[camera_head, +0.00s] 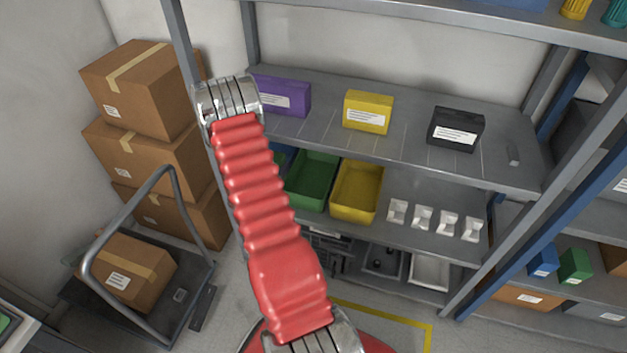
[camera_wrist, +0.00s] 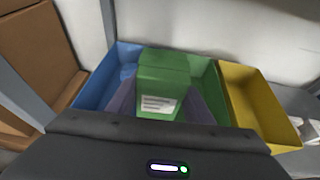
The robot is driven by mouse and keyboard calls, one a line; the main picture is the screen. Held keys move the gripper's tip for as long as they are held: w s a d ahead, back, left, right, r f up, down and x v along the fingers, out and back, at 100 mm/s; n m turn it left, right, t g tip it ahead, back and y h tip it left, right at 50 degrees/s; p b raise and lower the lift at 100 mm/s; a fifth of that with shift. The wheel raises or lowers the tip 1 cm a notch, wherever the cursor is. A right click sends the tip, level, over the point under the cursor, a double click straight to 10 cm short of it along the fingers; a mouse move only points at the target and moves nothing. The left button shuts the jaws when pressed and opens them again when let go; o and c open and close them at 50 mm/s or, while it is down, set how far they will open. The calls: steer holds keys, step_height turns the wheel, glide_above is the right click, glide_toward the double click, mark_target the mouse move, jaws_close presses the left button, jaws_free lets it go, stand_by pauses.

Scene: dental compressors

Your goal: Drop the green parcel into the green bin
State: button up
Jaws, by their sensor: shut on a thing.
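The green parcel (camera_wrist: 163,72), a box with a white label, is in my gripper (camera_wrist: 159,100) in the wrist view. The two grey fingers are closed on its left and right sides. The green bin (camera_wrist: 211,88) shows behind and to the right of the parcel, which covers much of it. How high the parcel is above the bin is hard to tell. In the head view the green bin (camera_head: 313,181) stands on the middle shelf. My red arm hides the gripper and the parcel there.
A blue bin (camera_wrist: 101,91) stands left of the green bin and a yellow bin (camera_wrist: 257,95) stands right of it. The shelf above (camera_head: 400,145) holds purple, yellow and black boxes. A rack post and stacked cartons (camera_head: 150,160) are on the left.

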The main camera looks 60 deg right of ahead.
steer(key=s+d+f+m+g, duration=0.1)
steer(key=s+d, duration=0.3)
steer(key=d, duration=0.4)
steer(key=s+d+f+m+g, duration=0.2)
steer(key=s+d+m+g, duration=0.1)
steer(key=d, duration=0.5)
steer(key=shift+s+d+g, duration=0.15)
steer(key=shift+s+g, duration=0.15)
steer(key=shift+s, duration=0.35)
steer(key=shift+f, duration=0.15)
steer(key=shift+f, duration=2.95)
steer(key=o, duration=1.2)
